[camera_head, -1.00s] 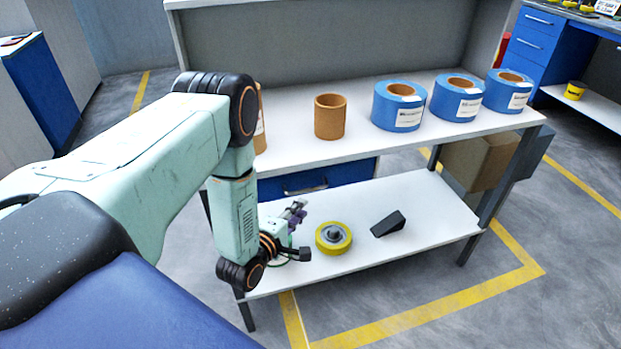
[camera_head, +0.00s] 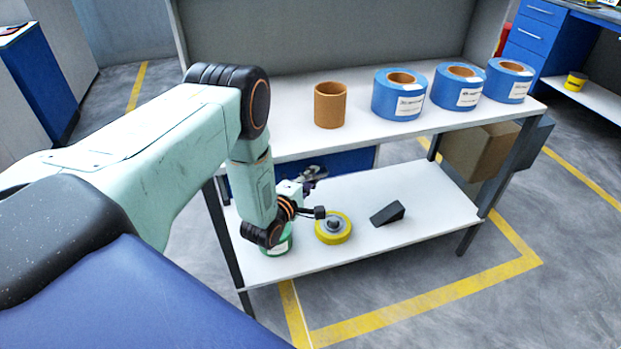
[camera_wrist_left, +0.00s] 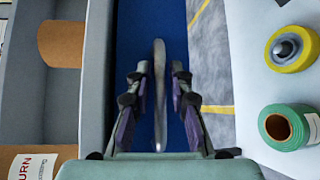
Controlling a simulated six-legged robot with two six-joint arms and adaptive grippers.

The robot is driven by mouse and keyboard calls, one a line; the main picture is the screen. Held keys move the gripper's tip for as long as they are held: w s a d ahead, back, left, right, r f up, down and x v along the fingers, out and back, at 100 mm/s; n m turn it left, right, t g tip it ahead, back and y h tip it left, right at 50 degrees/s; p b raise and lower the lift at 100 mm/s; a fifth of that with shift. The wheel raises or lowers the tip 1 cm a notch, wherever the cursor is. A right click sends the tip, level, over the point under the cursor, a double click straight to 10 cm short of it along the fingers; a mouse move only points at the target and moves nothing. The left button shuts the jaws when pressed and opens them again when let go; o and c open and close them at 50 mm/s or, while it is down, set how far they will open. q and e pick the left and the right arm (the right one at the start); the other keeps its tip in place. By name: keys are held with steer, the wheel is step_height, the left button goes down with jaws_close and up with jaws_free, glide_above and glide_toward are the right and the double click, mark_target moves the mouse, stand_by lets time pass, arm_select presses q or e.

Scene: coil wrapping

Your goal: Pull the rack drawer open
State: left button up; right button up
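The blue rack drawer (camera_head: 350,161) sits under the rack's upper shelf, partly hidden by my left arm in the head view. My left gripper (camera_head: 316,173) is at the drawer front. In the left wrist view the grey bar handle (camera_wrist_left: 160,95) runs upright in the picture against the blue drawer front (camera_wrist_left: 140,30). The two fingers of my left gripper (camera_wrist_left: 160,100) are apart, one on each side of the handle, with gaps visible between fingers and handle. The drawer looks closed in the head view. My right gripper is not in view.
The upper shelf (camera_head: 300,143) holds a brown tube (camera_head: 330,105) and several blue rolls (camera_head: 398,95). On the lower shelf (camera_head: 430,195) are a yellow roll (camera_head: 333,228), a dark wedge (camera_head: 387,213) and a green roll (camera_wrist_left: 285,128), which my arm partly covers in the head view.

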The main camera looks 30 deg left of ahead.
arm_select(q)
jaws_close()
steer(key=shift+s+d+f, duration=0.1)
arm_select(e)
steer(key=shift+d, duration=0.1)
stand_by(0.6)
